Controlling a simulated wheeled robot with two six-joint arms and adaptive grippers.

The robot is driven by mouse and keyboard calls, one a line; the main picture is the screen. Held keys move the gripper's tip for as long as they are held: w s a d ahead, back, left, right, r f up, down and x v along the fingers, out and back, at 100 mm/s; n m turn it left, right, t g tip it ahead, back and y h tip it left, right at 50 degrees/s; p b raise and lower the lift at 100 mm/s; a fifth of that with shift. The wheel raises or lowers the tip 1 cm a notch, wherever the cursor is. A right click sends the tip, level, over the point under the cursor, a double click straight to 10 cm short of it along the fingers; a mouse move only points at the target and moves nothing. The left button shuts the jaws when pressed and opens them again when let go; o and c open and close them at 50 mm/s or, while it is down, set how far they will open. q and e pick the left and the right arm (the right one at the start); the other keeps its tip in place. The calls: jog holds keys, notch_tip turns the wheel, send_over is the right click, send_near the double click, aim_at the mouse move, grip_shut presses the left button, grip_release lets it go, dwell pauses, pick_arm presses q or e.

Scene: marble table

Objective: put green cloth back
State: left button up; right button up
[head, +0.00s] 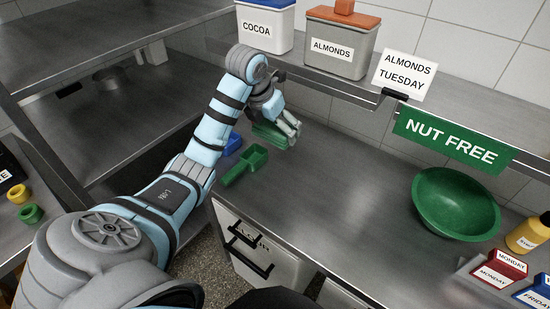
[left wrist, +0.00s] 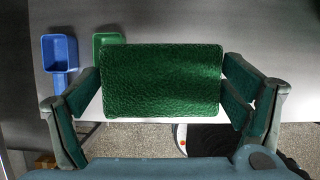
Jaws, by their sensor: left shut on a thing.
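The green cloth (head: 270,136) is a folded, textured pad at the back left of the steel counter, below the shelf. My left gripper (head: 284,127) is shut on it. In the left wrist view the cloth (left wrist: 163,80) lies flat between the two fingers of my left gripper (left wrist: 160,98), one at each side. I cannot tell whether the cloth touches the counter. My right gripper is not in view.
A green scoop (head: 246,165) and a blue scoop (head: 233,145) lie close to the cloth. The cocoa bin (head: 265,30) and almonds bin (head: 338,47) stand on the shelf above. A green bowl (head: 455,204) stands right, beneath the NUT FREE sign (head: 453,141). The middle counter is clear.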

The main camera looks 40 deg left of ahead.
pick_arm(q)
jog(key=b, duration=1.5)
send_over(277, 182)
jog(key=s, duration=0.1)
notch_tip(277, 182, down, 15)
jog(key=shift+s, duration=0.15)
notch_tip(277, 182, down, 4)
jog(key=shift+f, duration=0.5)
jog(key=o, duration=0.8)
jog(key=shift+o, duration=0.2)
jog(key=shift+f+b, duration=0.1)
jog(key=shift+b, duration=0.2)
jog(key=v, duration=0.2)
jog(key=p+v, duration=0.1)
jog(key=v, duration=0.2)
jog(key=shift+w+a, duration=0.2)
jog(key=shift+w, duration=0.05)
jog(key=p+v, duration=0.8)
jog(key=v, duration=0.2)
